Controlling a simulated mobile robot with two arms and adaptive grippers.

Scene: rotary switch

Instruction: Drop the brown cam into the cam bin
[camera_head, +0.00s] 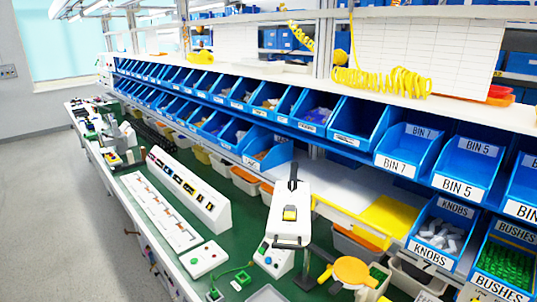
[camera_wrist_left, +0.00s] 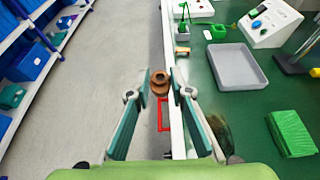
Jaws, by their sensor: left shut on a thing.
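My left gripper (camera_wrist_left: 160,84) shows in the left wrist view, its teal fingers closed around the brown cam (camera_wrist_left: 159,77). The cam is a small rounded brown piece with a hole in its upper part. It is held between the fingertips, above the strip where the green bench's pale edge meets the grey floor. Neither this gripper nor the cam shows in the head view. My right gripper is in neither view. No bin in view has a label that I can read as the cam bin.
Blue bins line the bench, including a knobs bin (camera_head: 438,236) and a bushes bin (camera_head: 503,264). The wrist view shows a grey tray (camera_wrist_left: 233,66), a green block (camera_wrist_left: 292,131) and a white control box (camera_wrist_left: 267,22) on the bench. Floor lies open to the left.

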